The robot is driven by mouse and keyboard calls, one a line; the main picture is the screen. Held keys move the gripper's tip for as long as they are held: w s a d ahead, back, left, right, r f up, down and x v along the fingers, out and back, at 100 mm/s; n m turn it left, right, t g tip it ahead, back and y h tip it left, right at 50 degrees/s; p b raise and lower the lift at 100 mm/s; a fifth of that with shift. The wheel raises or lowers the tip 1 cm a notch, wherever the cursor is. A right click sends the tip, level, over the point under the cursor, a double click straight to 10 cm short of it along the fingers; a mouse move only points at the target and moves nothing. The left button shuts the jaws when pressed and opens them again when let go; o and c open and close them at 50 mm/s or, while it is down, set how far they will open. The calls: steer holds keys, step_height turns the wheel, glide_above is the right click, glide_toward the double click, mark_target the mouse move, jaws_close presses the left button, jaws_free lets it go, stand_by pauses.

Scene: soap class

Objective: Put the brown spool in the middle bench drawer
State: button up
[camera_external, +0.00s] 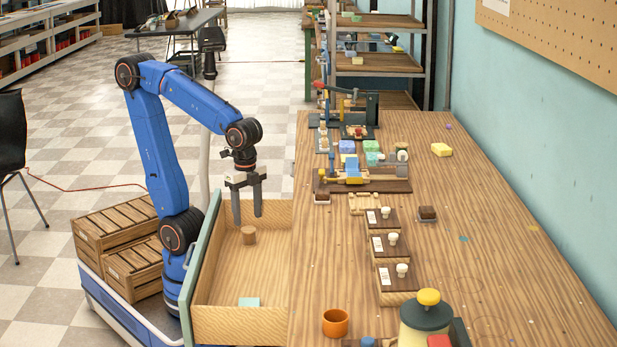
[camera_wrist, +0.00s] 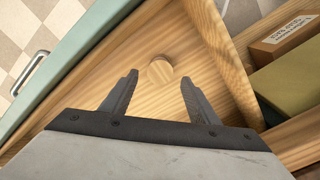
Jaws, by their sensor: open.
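The brown spool (camera_external: 249,235) stands inside an open bench drawer (camera_external: 240,325), near its back. In the wrist view the spool (camera_wrist: 160,70) shows as a round wooden top on the drawer floor, just beyond the fingertips. My gripper (camera_external: 247,220) is open and empty above the drawer, with its fingers pointing down. In the wrist view my gripper (camera_wrist: 158,85) has its two fingers well apart, with nothing between them. The spool and the fingers look apart. Whether this drawer is the middle one cannot be told.
A light teal block (camera_external: 249,302) lies in the drawer's near part. The drawer's green front (camera_external: 200,260) stands beside my arm. Wooden crates (camera_external: 115,225) sit at the left.

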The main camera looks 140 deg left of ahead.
mark_target(249, 229)
steer(key=shift+r, duration=2.45)
steer(key=shift+f, duration=0.15)
steer(key=shift+f, duration=5.1)
steer(key=shift+f, duration=0.15)
steer(key=shift+f, duration=0.7)
steer(key=shift+w+r, duration=0.1)
steer(key=shift+r, duration=0.2)
step_height(249, 229, up, 29)
steer(key=w+a+r+n, duration=0.1)
steer(key=w+a+n, duration=0.1)
steer(key=a, duration=0.5)
steer(key=w+a+r+n, duration=0.2)
steer(key=w+a+n, duration=0.1)
steer(key=a, duration=0.4)
steer(key=shift+w, duration=0.6)
